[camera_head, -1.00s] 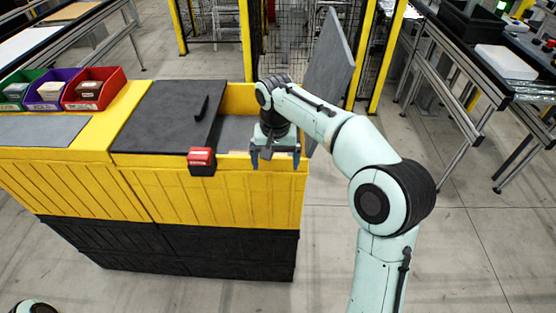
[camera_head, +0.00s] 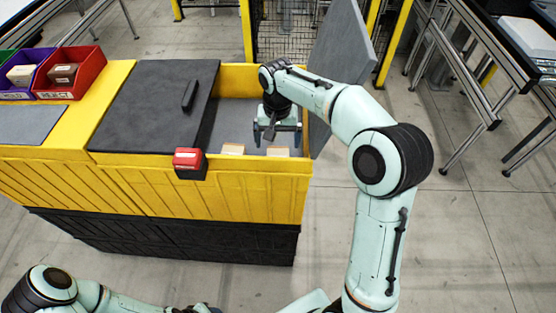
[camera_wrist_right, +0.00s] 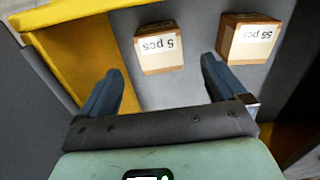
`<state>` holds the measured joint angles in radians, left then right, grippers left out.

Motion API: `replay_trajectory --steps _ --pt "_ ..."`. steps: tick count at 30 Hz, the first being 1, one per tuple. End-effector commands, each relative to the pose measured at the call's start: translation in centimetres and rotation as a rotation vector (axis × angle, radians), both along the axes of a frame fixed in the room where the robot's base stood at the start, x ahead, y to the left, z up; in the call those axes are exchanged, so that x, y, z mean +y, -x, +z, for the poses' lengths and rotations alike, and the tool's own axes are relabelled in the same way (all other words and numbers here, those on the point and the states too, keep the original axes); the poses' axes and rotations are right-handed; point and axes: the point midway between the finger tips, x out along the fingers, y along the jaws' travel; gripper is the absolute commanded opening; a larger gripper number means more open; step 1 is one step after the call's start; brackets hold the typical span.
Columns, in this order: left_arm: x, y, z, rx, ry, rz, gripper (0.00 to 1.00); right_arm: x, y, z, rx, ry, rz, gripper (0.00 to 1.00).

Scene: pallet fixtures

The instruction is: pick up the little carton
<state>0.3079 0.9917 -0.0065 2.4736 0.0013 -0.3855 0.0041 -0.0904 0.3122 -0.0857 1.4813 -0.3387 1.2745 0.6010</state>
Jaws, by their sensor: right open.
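Two small brown cartons with white labels lie inside the yellow bin; in the head view one (camera_head: 233,149) is left of the other (camera_head: 278,153), both partly hidden by the near wall.
The yellow bin (camera_head: 240,180) has a dark lid panel (camera_head: 150,105) over its left part and a red-and-black latch (camera_head: 188,162) in front. A grey panel (camera_head: 343,60) stands upright at its right. Red (camera_head: 70,75) and purple trays sit at left.

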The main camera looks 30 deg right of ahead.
Motion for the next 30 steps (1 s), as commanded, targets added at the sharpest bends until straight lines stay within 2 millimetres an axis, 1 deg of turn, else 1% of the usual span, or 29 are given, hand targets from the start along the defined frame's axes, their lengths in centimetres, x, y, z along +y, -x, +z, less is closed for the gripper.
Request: replay_trajectory --steps 1,3,8,15,18,21,26,27,29,30 --pt "0.0 0.2 -0.2 0.002 0.000 -0.001 0.43 0.0 0.1 -0.9 0.004 0.001 -0.001 0.98" --pt "0.0 0.3 -0.3 0.003 0.000 0.000 0.43 0.0 0.0 -1.6 0.002 0.000 0.000 0.98" --pt "0.0 0.3 -0.3 0.003 0.000 -0.001 0.43 0.0 0.0 -2.4 -0.001 0.000 0.000 0.98" --pt "0.0 0.5 -0.5 0.005 0.001 -0.001 0.43 -0.1 0.1 -5.9 0.001 0.000 0.000 0.98" --pt "0.0 0.6 -0.6 0.006 0.000 -0.001 0.43 -0.1 0.1 -6.9 0.001 0.000 0.001 0.98" --pt "0.0 0.6 -0.6 0.006 0.000 -0.001 0.43 -0.1 0.1 -7.3 0.000 -0.001 0.000 0.98" --pt "0.0 0.6 -0.6 0.006 0.000 -0.001 0.43 -0.1 0.0 -7.2 -0.001 0.000 0.000 0.98" --pt "0.0 0.6 -0.6 0.006 0.000 -0.001 0.43 -0.1 0.0 -7.2 -0.001 0.000 0.000 0.91" --pt "0.0 0.6 -0.6 0.006 0.000 -0.001 0.43 -0.1 0.0 -7.2 -0.001 0.000 0.000 0.72" --pt "0.0 0.6 -0.6 0.006 0.000 -0.001 0.43 -0.1 0.0 -7.2 -0.001 0.000 0.000 0.59"
